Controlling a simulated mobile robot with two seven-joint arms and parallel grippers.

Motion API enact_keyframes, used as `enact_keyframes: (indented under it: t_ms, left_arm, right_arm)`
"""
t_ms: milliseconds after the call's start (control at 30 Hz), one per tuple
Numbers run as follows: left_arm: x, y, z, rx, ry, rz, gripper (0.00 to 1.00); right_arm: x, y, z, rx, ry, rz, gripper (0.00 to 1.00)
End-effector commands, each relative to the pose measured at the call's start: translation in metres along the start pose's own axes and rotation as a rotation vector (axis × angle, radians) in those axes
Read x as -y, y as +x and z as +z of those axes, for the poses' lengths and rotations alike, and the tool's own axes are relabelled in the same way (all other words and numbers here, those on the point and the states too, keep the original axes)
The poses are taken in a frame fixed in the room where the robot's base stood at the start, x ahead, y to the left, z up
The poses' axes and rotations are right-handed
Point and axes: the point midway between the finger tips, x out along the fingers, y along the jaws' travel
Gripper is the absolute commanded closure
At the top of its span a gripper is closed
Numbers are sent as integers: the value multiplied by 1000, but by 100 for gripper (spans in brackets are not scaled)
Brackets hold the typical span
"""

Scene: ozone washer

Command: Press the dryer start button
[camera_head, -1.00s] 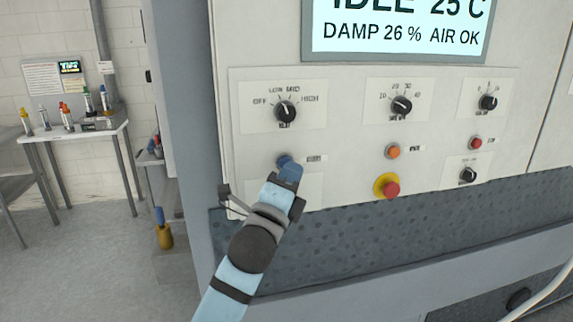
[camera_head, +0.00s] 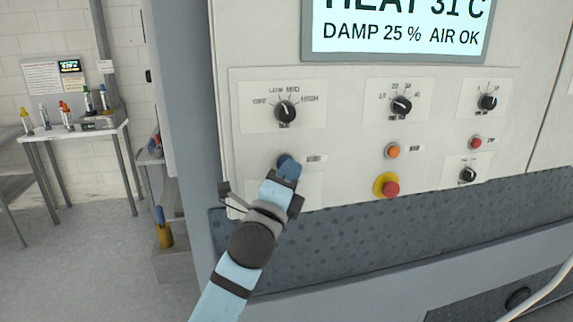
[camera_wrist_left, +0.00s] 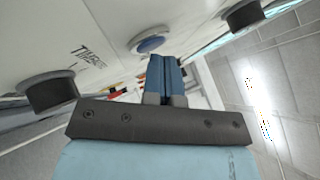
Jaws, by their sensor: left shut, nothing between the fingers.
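The dryer's blue start button (camera_head: 283,158) sits on the pale control panel, below the left selector knob. It is partly hidden by my left gripper (camera_head: 289,168) in the head view. In the left wrist view the blue button (camera_wrist_left: 150,45) shows in a pale round ring, just beyond my shut blue fingertips (camera_wrist_left: 164,60). The gripper is empty and very close to the button; I cannot tell whether it touches. The display (camera_head: 400,30) reads HEAT 31 C, DAMP 25 %, AIR OK. My right gripper is not in view.
Selector knobs (camera_head: 286,112) stick out from the panel. To the right are an orange button (camera_head: 392,151) and a red stop button (camera_head: 391,189) on a yellow base. A table (camera_head: 75,134) with bottles stands at the far left, with clear floor before it.

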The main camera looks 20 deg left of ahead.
Motion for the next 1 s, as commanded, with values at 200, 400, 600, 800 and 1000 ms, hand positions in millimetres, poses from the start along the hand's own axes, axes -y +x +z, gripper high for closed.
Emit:
enact_keyframes:
  t_ms: [200,400,600,800,1000]
  left_arm:
    - [2,-4,-2,0,0,1,100]
    - [8,-11,-8,0,0,0,100]
    - [9,-13,-9,0,0,0,100]
    - [10,-14,-10,0,-1,0,100]
    - [19,-27,-19,-1,-3,1,100]
  right_arm:
    - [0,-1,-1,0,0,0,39]
    - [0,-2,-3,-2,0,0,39]
    - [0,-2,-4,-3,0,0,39]
    - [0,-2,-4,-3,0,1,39]
    - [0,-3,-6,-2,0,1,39]
